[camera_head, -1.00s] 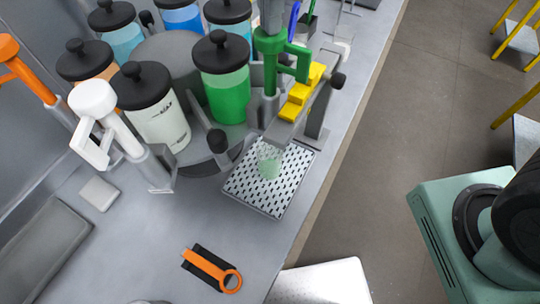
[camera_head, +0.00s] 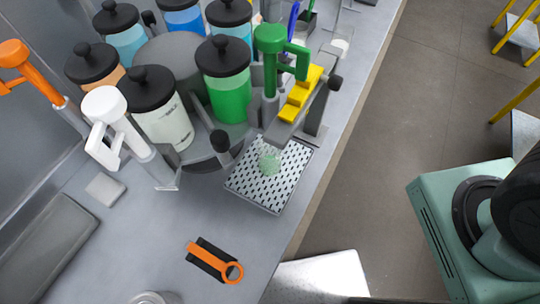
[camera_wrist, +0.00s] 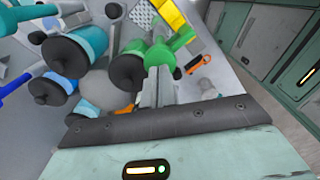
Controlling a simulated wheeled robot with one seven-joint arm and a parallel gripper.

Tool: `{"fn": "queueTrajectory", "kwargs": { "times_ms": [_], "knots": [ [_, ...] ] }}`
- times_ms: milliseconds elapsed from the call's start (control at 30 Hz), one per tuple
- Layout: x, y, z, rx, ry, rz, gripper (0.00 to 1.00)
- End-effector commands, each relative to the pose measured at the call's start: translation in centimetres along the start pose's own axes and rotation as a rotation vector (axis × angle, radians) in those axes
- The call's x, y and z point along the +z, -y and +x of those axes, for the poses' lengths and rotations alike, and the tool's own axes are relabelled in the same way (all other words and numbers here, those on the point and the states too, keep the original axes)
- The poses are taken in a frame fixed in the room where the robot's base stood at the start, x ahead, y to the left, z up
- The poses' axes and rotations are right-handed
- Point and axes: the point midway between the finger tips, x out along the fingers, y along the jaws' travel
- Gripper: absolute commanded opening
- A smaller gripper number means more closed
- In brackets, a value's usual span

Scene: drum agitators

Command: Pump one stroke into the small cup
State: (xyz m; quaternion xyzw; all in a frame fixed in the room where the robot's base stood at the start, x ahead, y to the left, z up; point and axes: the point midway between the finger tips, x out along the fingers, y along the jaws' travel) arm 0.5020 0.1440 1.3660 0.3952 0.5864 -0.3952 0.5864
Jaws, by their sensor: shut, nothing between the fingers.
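The small cup (camera_head: 269,163) is clear, with pale green in it, and stands upright on a perforated drip tray (camera_head: 285,185). The green pump (camera_head: 270,40) stands behind it, its spout pointing right, beside the green jar (camera_head: 228,97). A stepped yellow block (camera_head: 302,92) is beside the pump. In the wrist view my gripper (camera_wrist: 159,72) is shut and empty, its fingertips close to the green pump head (camera_wrist: 160,53); I cannot tell whether they touch. My gripper is out of the head view. I cannot make out the cup in the wrist view.
A white pump (camera_head: 106,104), an orange pump (camera_head: 14,53) and several lidded jars crowd the carousel at left. An orange-handled tool (camera_head: 214,262) lies on the counter at the front. The counter edge drops to open floor on the right.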

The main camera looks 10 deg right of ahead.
Motion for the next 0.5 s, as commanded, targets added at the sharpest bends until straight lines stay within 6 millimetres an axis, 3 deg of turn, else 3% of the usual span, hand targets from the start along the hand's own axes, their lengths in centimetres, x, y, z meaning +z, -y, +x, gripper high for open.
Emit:
{"fn": "queueTrajectory", "kwargs": {
  "times_ms": [500],
  "knots": [
    [0.0, 0.0, -4.2, 0.000, 0.000, 0.000, 0.00]
  ]
}}
